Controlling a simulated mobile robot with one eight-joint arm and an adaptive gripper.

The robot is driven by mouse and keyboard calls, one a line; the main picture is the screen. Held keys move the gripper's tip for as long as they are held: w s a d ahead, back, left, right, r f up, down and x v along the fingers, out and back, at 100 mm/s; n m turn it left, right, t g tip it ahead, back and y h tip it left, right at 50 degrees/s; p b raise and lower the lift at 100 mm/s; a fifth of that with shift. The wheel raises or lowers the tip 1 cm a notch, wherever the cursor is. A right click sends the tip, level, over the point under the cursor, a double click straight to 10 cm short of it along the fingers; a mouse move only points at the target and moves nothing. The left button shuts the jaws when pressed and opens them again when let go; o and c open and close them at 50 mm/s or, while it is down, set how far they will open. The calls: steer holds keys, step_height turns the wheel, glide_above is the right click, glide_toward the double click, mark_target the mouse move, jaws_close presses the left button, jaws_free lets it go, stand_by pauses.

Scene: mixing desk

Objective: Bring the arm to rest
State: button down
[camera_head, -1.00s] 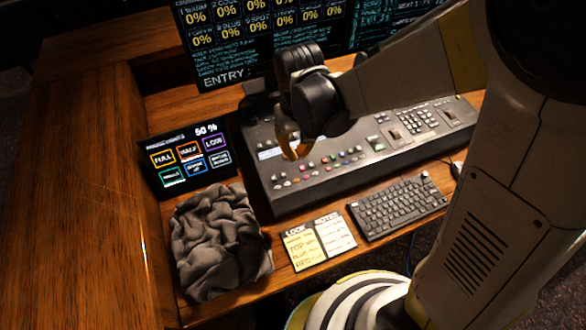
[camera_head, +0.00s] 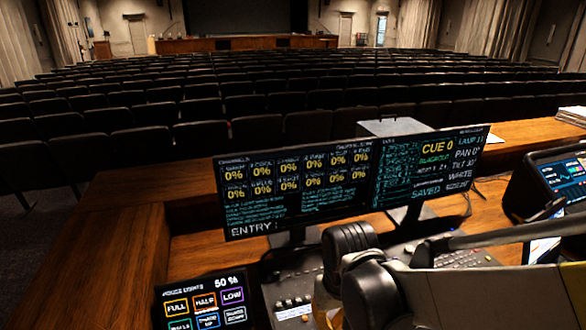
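My arm (camera_head: 480,294) reaches in from the lower right of the head view, over the mixing desk. Its dark wrist joint (camera_head: 352,262) is in front of the wide monitor's lower edge. A small orange-yellow part of my gripper (camera_head: 326,300) shows below the wrist at the bottom edge. The fingertips are cut off or hidden, so their opening does not show. The lighting console (camera_head: 294,312) lies under the arm, mostly hidden.
A wide monitor (camera_head: 290,190) stands behind the arm. A touch panel (camera_head: 210,300) is at lower left, and another screen (camera_head: 565,178) is at right. A grey box (camera_head: 395,127) and papers (camera_head: 573,115) lie behind. Rows of seats (camera_head: 250,100) fill the hall beyond.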

steer(key=s+d+r+m+t+b, duration=0.2)
steer(key=s+d+r+t+b, duration=0.3)
steer(key=d, duration=0.5)
steer(key=shift+s+d+r+m+t+b, duration=0.15)
steer(key=shift+r+m+t+b, duration=0.2)
steer(key=shift+t, duration=0.25)
steer(key=shift+f, duration=0.1)
stand_by(0.6)
